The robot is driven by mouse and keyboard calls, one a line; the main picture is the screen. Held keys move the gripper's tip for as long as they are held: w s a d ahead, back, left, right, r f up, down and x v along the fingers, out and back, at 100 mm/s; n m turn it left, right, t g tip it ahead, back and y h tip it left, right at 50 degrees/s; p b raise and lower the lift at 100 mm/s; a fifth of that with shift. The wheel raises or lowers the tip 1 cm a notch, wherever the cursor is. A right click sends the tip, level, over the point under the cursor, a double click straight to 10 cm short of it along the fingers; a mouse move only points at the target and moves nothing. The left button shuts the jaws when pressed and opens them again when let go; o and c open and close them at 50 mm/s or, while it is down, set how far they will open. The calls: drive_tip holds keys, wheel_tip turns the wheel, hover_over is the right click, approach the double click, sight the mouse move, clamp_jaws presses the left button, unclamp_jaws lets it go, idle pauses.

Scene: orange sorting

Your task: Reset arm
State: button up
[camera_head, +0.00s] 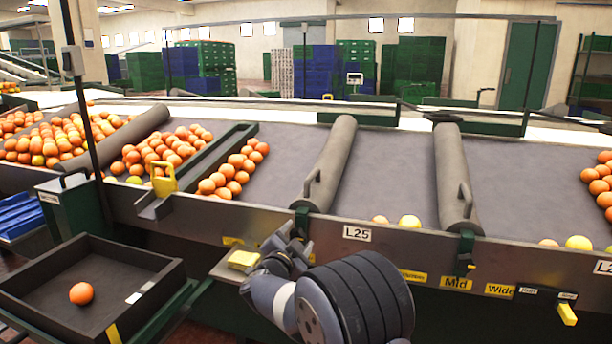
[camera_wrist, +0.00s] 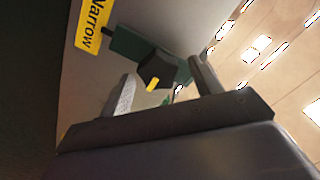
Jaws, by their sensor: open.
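My gripper (camera_head: 290,243) is in front of the conveyor's metal side, just below the L25 label (camera_head: 356,233) and to its left. In the wrist view its two fingers (camera_wrist: 165,90) stand apart with nothing held between them. Behind them are a dark green bracket with a black knob (camera_wrist: 157,68) and a yellow label reading Narrow (camera_wrist: 92,24). My arm is bent low at the bottom middle of the head view.
Oranges (camera_head: 230,175) lie in groups on the grey sorting belt (camera_head: 390,170), split by padded rollers (camera_head: 330,160). A black tray (camera_head: 130,262) at lower left holds one orange (camera_head: 81,293). A yellow block (camera_head: 243,259) sits beside my gripper. Green and blue crates (camera_head: 318,70) stand behind.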

sight(296, 236)
drive_tip(key=n+p, duration=0.3)
drive_tip(key=n, duration=0.1)
drive_tip(key=shift+a+r+n, duration=0.1)
drive_tip(key=shift+r+n, duration=0.05)
drive_tip(key=shift+n, duration=0.15)
drive_tip(key=n+p, duration=0.2)
drive_tip(key=n, duration=0.1)
drive_tip(key=shift+a+n, duration=0.1)
drive_tip(key=shift+n, duration=0.2)
drive_tip(key=shift+s+a+n, duration=0.2)
drive_tip(key=shift+s+n, duration=0.1)
drive_tip(key=shift+v, duration=2)
drive_tip(key=shift+d, duration=0.1)
